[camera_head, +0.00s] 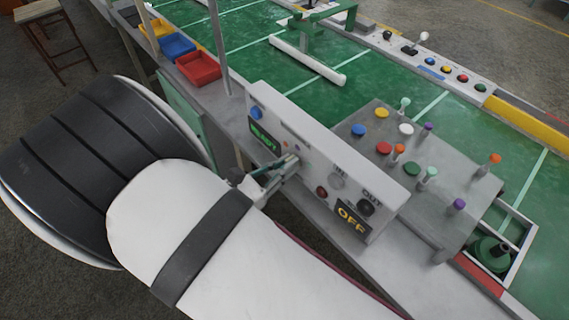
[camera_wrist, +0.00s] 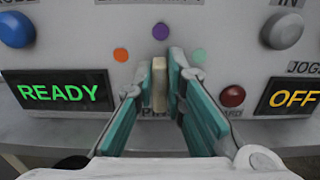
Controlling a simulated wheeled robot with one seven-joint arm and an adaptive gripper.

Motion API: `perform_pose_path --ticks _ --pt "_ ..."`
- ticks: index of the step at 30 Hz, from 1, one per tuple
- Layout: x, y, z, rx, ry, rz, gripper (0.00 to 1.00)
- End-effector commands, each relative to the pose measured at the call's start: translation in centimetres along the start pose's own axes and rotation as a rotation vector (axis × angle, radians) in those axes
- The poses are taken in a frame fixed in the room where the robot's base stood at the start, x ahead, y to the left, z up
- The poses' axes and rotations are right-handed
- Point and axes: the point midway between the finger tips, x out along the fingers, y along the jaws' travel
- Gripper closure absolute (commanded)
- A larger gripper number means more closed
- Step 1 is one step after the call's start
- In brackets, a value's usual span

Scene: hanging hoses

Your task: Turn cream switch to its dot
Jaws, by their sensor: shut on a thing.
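The cream switch (camera_wrist: 158,84) stands upright on the pale panel (camera_wrist: 225,50) in the wrist view, between my gripper's teal fingers. My gripper (camera_wrist: 160,90) is shut on it, one finger on each side. Above the switch, a purple dot (camera_wrist: 160,31) lies almost straight over its top end. An orange dot (camera_wrist: 121,55) is to the upper left and a green dot (camera_wrist: 199,55) to the upper right. The label under the switch is mostly hidden by the fingers. In the head view my gripper (camera_head: 277,174) is at the panel front, and the switch cannot be made out.
A blue button (camera_wrist: 15,29) and a READY display (camera_wrist: 58,92) are left of the switch. A red button (camera_wrist: 232,96), a grey knob (camera_wrist: 282,30) and an OFF display (camera_wrist: 290,96) are right. Behind the panel, a grey box (camera_head: 465,190) carries several coloured buttons and knobs.

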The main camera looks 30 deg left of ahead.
Motion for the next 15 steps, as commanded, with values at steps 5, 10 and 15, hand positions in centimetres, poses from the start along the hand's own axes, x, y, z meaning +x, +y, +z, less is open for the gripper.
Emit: perform_pose_path --ticks 5,10,15 --pt "-0.02 0.03 0.02 -0.047 0.000 0.000 1.00" --pt "-0.06 0.16 0.04 -0.147 0.000 0.000 1.00" --pt "-0.07 0.33 0.00 -0.292 0.002 0.000 1.00"
